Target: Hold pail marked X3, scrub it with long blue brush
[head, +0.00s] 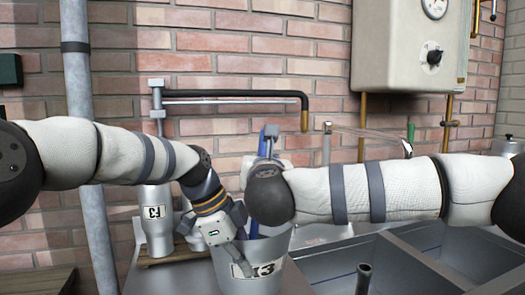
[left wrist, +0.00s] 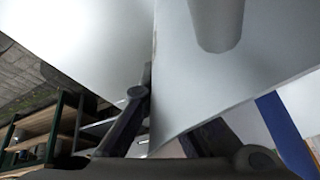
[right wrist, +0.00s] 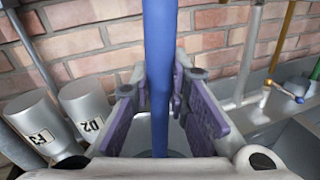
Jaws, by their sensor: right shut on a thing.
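The metal pail (head: 250,284) stands at the bottom middle of the head view; its label ends in 3, the first character partly hidden by a finger. My left gripper (head: 240,260) is at its near side and rim. In the left wrist view the fingers (left wrist: 165,110) straddle a pale metal wall; their grip is unclear. My right gripper (right wrist: 159,90) is shut on the upright blue handle of the long brush (right wrist: 159,40). The handle also shows in the head view (head: 262,140). It runs down into the pail; the brush head is hidden.
A can marked F3 (head: 156,222) stands left of the pail, and a can marked D2 (right wrist: 92,110) is beside it. A grey sink (head: 365,255) lies to the right. A black-sleeved pipe (head: 235,94) and a boiler (head: 405,50) are on the brick wall behind.

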